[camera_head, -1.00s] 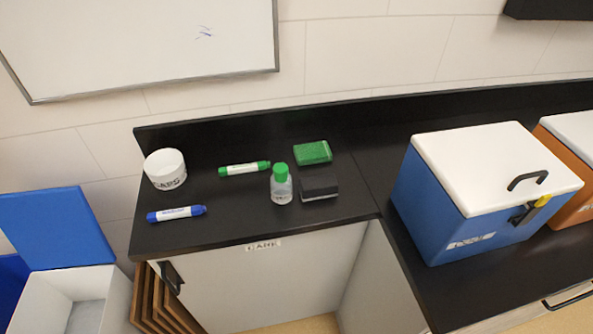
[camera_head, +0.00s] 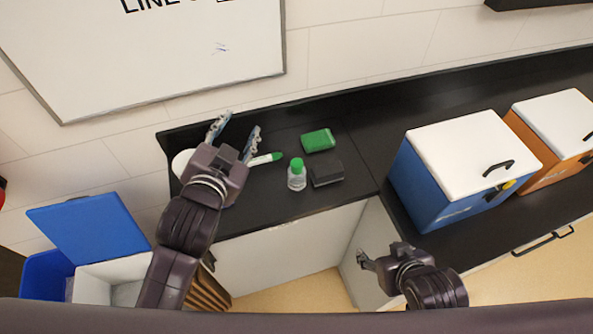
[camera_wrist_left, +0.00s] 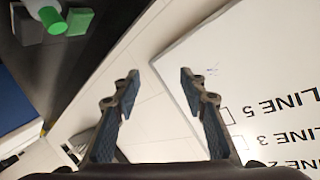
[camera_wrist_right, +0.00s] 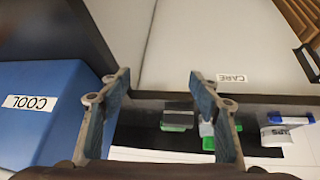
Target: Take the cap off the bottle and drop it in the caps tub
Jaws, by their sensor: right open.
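The small clear bottle (camera_head: 297,181) stands upright on the black counter with its green cap (camera_head: 297,164) on. The cap also shows at the upper left of the left wrist view (camera_wrist_left: 52,20). The white caps tub (camera_head: 180,164) is at the counter's left end, partly hidden behind my left gripper. My left gripper (camera_head: 236,129) is open and empty, raised over the left part of the counter, left of the bottle, fingers toward the wall. My right gripper (camera_head: 363,259) is open and empty, low in front of the cabinets, right of and nearer than the bottle.
A green sponge (camera_head: 318,140) and a dark eraser (camera_head: 327,173) sit close right of the bottle. A blue box (camera_head: 425,188) and an orange box (camera_head: 535,165) stand right. A whiteboard (camera_head: 180,50) hangs behind.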

